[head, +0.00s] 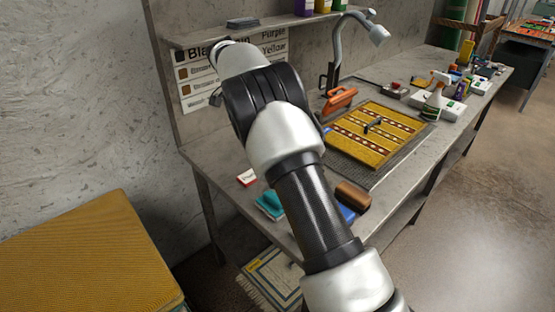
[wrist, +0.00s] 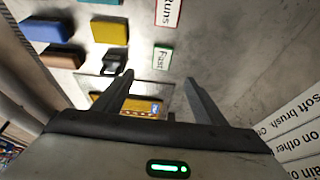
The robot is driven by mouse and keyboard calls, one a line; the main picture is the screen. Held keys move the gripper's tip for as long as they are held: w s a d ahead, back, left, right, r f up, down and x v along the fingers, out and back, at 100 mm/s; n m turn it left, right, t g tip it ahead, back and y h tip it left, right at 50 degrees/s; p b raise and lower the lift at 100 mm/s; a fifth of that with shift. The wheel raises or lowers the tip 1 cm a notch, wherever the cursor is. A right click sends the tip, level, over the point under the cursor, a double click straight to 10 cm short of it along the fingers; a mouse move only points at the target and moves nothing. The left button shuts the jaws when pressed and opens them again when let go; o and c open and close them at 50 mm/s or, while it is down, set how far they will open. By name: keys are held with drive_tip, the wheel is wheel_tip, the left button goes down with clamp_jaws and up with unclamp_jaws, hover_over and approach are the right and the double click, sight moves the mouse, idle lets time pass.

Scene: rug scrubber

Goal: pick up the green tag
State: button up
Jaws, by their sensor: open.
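The green tag (wrist: 163,57) is a small white card with a green border and the word "Fast". It lies on the grey bench top in the wrist view, a little beyond my gripper's fingertips. My gripper (wrist: 159,77) is open and empty, its two fingers spread apart, with the tag in line with the gap between them. I cannot make out the green tag in the head view, where my arm covers part of the bench.
A red-bordered tag (wrist: 168,14) lies close beyond the green one. Yellow (wrist: 110,31), blue (wrist: 40,31) and brown (wrist: 61,57) blocks and a black clip-like item (wrist: 113,62) lie to the left. A yellow patterned rug (head: 375,135) covers the bench's middle.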

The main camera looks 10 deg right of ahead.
drive_tip(key=x, duration=1.2)
drive_tip(key=shift+w+f, duration=0.1)
drive_tip(key=shift+f, duration=0.05)
drive_tip(key=shift+w+d+x, duration=0.1)
drive_tip(key=shift+w+x, duration=0.1)
drive_tip(key=shift+x, duration=1.1)
drive_tip(key=shift+w+d+x, duration=0.15)
drive_tip(key=shift+x, duration=1.1)
drive_tip(key=c, duration=1.1)
